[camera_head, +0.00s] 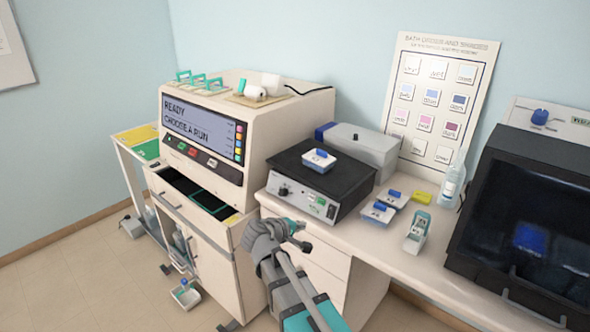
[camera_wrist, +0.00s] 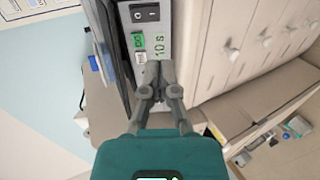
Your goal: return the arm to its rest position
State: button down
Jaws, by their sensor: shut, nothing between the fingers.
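My gripper (camera_head: 300,236) is shut and empty. In the head view it is in front of the bench edge, below the black-topped hotplate unit (camera_head: 318,182). In the wrist view its two fingers (camera_wrist: 156,92) meet, with nothing between them. Behind them is the grey front panel (camera_wrist: 146,35) of a device with a black switch, a green button and the marking "10 s". My arm reaches up from the bottom of the head view, with its teal and grey links bent toward the bench.
A stainer (camera_head: 245,135) reading "READY CHOOSE A RUN" stands left, its drawer (camera_head: 195,195) open. Small blue-lidded boxes (camera_head: 378,212), a bottle (camera_head: 453,182) and a dark hood (camera_head: 525,220) are on the right bench. The floor (camera_head: 70,285) at left is mostly clear.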

jog(key=s+d+f+m+g+y+p, duration=0.1)
jog(key=s+d+f+m+g+y, duration=0.3)
jog(key=s+d, duration=0.2)
jog(key=s+d+f+m+g+y, duration=0.4)
jog(key=s+d, duration=0.3)
jog(key=s, duration=0.3)
jog(key=shift+f+m+g+y+p, duration=0.4)
jog(key=shift+f+m+g, duration=0.1)
jog(key=shift+m+g, duration=0.25)
jog(key=shift+d, duration=0.15)
dwell(1.1)
